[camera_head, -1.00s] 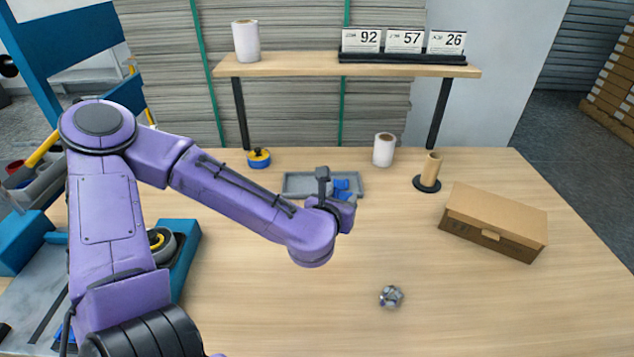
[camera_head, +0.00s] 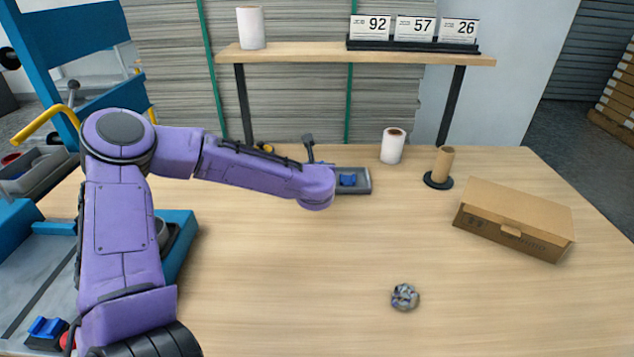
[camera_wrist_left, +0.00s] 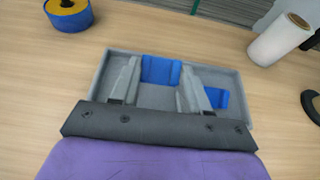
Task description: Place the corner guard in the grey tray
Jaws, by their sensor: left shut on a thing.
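The grey tray (camera_head: 366,189) lies on the table toward the back, partly hidden by my left arm; it fills the middle of the left wrist view (camera_wrist_left: 233,72). My left gripper (camera_wrist_left: 159,66) is over the tray, its fingers shut on a blue corner guard (camera_wrist_left: 161,72). The held guard is within the tray's outline near the far wall; I cannot tell whether it touches the floor. A second blue piece (camera_wrist_left: 214,98) lies in the tray's right part, beside the right finger; it also shows in the head view (camera_head: 347,180). My right gripper is out of view.
A blue-and-yellow tape roll (camera_wrist_left: 69,13) is left of the tray. A white roll (camera_head: 393,146), a cardboard core on a black base (camera_head: 440,168) and a cardboard box (camera_head: 515,220) stand to the right. A crumpled ball (camera_head: 405,297) lies in front. A shelf (camera_head: 355,54) spans behind.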

